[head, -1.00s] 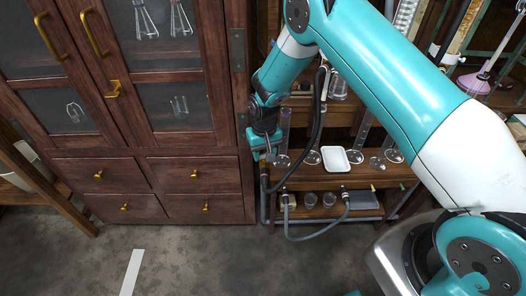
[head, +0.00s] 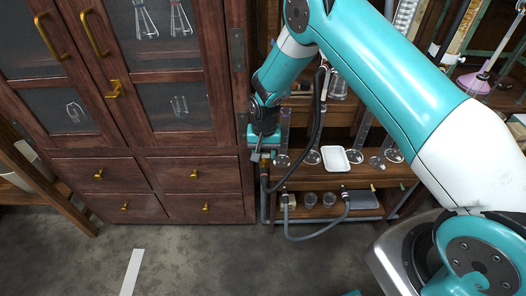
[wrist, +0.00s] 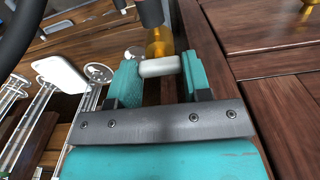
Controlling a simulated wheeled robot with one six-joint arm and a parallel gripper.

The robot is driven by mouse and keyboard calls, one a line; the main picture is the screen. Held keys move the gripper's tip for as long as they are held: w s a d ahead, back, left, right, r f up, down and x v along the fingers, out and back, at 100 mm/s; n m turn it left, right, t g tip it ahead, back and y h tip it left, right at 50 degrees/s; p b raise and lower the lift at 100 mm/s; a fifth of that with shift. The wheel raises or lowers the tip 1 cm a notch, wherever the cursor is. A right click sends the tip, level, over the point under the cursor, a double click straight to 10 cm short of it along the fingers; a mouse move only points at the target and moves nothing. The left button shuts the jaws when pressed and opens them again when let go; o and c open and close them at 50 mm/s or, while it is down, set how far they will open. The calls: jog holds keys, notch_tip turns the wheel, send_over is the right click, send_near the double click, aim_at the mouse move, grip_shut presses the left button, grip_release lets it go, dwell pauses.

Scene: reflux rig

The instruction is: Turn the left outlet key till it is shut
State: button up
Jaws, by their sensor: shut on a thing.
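The left outlet key, a pale grey bar (wrist: 160,66), sits on a brass valve body (wrist: 158,42) in the wrist view. My gripper (wrist: 158,72) has its two teal fingers on either side of the bar, shut on its ends. In the head view my gripper (head: 260,154) is at the left end of the rig beside the wooden cabinet, and it largely hides the key. How far the key is turned is hard to tell from here.
A dark hose (head: 318,120) loops close to my wrist. A grey hose (head: 315,238) hangs below. Several glass cylinders and a white tray (head: 334,159) stand on the shelf to the right. The drawer cabinet (head: 150,190) is close on the left.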

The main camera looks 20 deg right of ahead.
aim_at(264, 153)
jog(key=shift+w+r, duration=0.1)
jog(key=shift+w, duration=0.05)
jog(key=o, duration=0.9)
notch_tip(264, 153, up, 17)
jog(key=shift+r+p, duration=0.2)
jog(key=shift+p, duration=0.15)
